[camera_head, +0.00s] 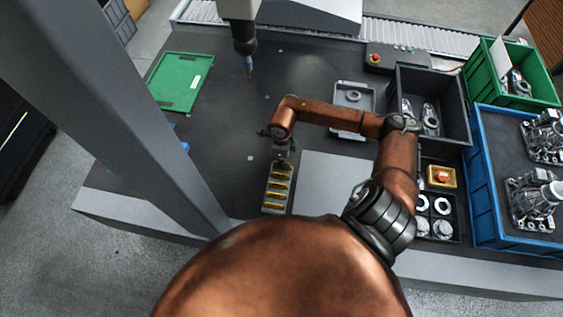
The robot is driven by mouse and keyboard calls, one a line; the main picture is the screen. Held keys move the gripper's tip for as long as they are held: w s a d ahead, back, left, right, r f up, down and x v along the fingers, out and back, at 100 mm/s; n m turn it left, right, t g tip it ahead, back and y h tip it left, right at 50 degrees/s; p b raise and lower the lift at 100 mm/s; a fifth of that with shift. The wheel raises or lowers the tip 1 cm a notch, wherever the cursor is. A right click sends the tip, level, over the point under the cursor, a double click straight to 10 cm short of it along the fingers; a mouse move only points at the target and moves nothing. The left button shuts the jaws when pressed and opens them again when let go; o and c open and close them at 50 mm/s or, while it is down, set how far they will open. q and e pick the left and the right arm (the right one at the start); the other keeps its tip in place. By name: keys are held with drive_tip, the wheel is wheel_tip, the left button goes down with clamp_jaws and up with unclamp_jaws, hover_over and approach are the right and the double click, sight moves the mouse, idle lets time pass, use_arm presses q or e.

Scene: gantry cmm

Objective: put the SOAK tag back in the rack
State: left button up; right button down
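A small light-grey rack (266,207) stands on the dark table left of a pale plate. It holds a column of several yellow tags or slots; their lettering is too small to read, so I cannot tell which is the SOAK tag. My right gripper (284,155) points down at the far end of the rack, over or touching its topmost slot. Its fingers are small and dark against the table, and I cannot tell whether they are open or shut or hold a tag. My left gripper is not in view.
A grey column crosses the left side. A probe (249,66) hangs at the back. A pale plate (325,180), a grey tray (368,92), a black bin (455,105), a blue crate (485,180) and a green crate (482,72) lie right. A green board (170,75) lies left.

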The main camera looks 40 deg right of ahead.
drive_tip(key=shift+f, duration=0.2)
drive_tip(key=shift+f+b, duration=0.4)
drive_tip(key=shift+b, duration=0.1)
drive_tip(key=c, duration=2.7)
unclamp_jaws()
drive_tip(key=o, duration=0.6)
drive_tip(key=shift+o, duration=1.3)
drive_tip(key=shift+r, duration=0.1)
